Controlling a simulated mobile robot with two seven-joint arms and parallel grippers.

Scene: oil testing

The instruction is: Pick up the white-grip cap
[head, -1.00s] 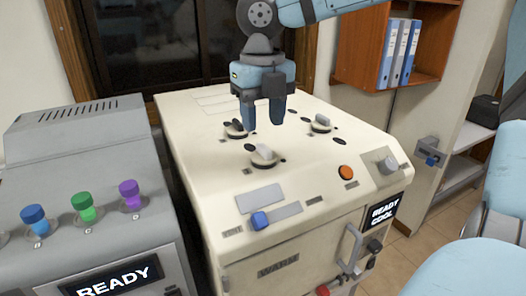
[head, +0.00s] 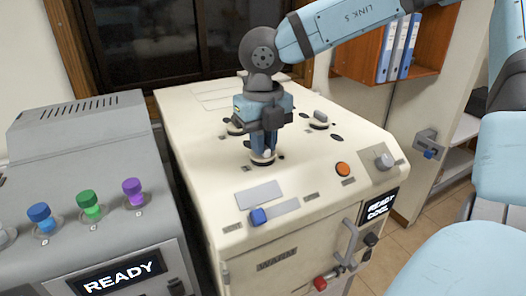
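My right gripper (head: 263,147) points down over the front cap (head: 262,160) on top of the cream machine. The cap has a white grip on a dark round base, and it sits in its place on the machine top. The fingertips are down at the white grip, which is partly hidden by them. I cannot tell whether the fingers press on it. Two similar caps sit further back: a right cap (head: 319,119) and a left cap (head: 235,127), partly behind the gripper. My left gripper is not in view.
The cream machine (head: 213,197) has an orange button (head: 342,169), a blue knob (head: 258,216) and a grey knob (head: 385,161). A grey machine (head: 85,150) with coloured knobs stands at the left. A wooden shelf (head: 432,58) with blue binders is at the back right.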

